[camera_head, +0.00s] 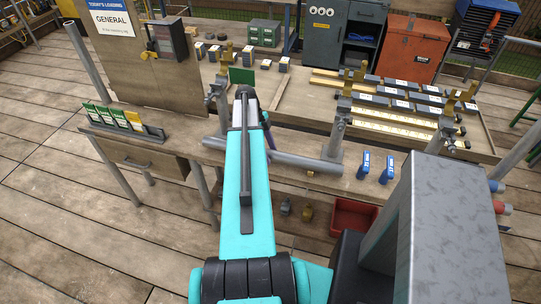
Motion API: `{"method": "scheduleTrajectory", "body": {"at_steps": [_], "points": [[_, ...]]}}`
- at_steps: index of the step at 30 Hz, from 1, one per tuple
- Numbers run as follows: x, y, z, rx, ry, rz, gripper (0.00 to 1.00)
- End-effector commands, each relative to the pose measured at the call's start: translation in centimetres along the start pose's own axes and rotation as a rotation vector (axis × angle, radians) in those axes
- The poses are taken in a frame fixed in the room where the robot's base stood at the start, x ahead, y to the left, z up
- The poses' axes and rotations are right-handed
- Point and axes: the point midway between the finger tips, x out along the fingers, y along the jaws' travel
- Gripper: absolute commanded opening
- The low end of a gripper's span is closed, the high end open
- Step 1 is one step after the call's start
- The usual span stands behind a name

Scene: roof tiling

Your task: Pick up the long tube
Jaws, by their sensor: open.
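A long grey tube (307,163) lies across the front part of the workbench, tilting slightly down to the right. My teal arm crosses in front of it and hides its middle. One end shows left of the arm, and the longer visible part runs right to the foot of a grey upright post. My gripper is hidden behind my arm, so its place relative to the tube cannot be seen.
Grey clamp posts (338,133) stand behind the tube. A tray of dark blocks and yellow strips (393,123) lies behind. A sign board (126,50) rises at left. A red bin (352,216) sits below the bench.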

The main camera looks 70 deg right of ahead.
Motion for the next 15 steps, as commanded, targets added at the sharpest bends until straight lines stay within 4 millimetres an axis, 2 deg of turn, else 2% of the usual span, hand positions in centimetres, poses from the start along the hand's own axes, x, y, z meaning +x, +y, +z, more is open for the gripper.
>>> {"method": "scheduleTrajectory", "body": {"at_steps": [3,4,13,14,15], "points": [[-0.02,0.01,0.01,0.000,0.000,0.000,0.59],[-0.02,0.01,0.02,0.000,0.000,0.000,0.56],[-0.03,0.01,0.04,-0.001,0.000,0.000,0.05],[-0.03,0.01,0.04,-0.001,0.000,0.000,0.00],[-0.03,0.01,0.04,-0.001,0.000,0.000,0.00]]}}
